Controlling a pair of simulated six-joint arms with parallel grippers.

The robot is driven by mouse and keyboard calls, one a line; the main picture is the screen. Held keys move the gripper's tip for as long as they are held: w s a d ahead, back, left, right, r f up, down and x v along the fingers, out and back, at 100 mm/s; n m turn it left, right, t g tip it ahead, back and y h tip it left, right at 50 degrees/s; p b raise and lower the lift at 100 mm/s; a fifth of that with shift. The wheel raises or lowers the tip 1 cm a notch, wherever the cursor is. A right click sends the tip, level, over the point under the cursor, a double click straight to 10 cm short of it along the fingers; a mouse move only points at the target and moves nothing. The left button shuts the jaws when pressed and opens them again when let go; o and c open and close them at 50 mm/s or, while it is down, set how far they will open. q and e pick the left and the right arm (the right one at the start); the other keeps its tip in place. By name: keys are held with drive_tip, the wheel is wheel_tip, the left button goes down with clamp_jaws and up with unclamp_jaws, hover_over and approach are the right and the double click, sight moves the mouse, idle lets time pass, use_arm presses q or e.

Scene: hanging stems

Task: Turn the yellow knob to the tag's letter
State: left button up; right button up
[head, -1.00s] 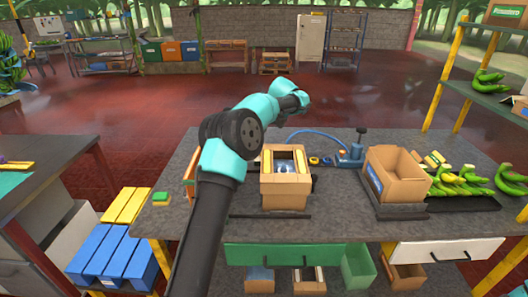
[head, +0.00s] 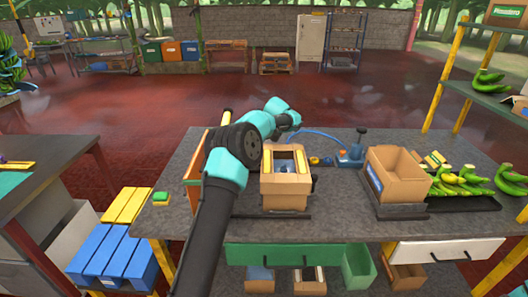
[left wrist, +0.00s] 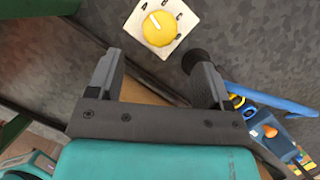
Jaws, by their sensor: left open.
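The yellow knob (left wrist: 159,29) sits on a white square plate (left wrist: 142,32) at the top of the left wrist view. Its white pointer line leans to the upper left, near the A and the letter beside it. More letters run down the plate's right side. My left gripper (left wrist: 156,60) is open and empty, its two fingers apart just below the plate in that view. In the head view my left arm reaches over the bench and its fingers are hidden. I cannot make out the knob or a tag there. My right gripper is not in view.
A cardboard box with yellow edges (head: 286,192) stands by the arm. A blue tool with a hose (head: 352,155) stands behind it, and shows in the wrist view (left wrist: 275,135). An open carton (head: 400,180) and bananas (head: 460,184) lie to the right.

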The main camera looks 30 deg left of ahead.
use_arm(q)
drive_tip(key=x, duration=0.8)
drive_tip(key=shift+c, duration=0.4)
drive_tip(key=c, duration=0.8)
drive_tip(key=shift+m, duration=0.5)
drive_tip(key=shift+c, duration=0.2)
drive_tip(key=m+t+h, duration=0.1)
drive_tip(key=m, duration=0.2)
drive_tip(key=shift+s, duration=0.1)
drive_tip(key=m+h, duration=0.1)
drive_tip(key=m, duration=0.1)
drive_tip(key=m+t, duration=0.1)
drive_tip(key=m, duration=0.2)
drive_tip(key=shift+a+h, duration=0.15)
drive_tip(key=shift+h, duration=0.25)
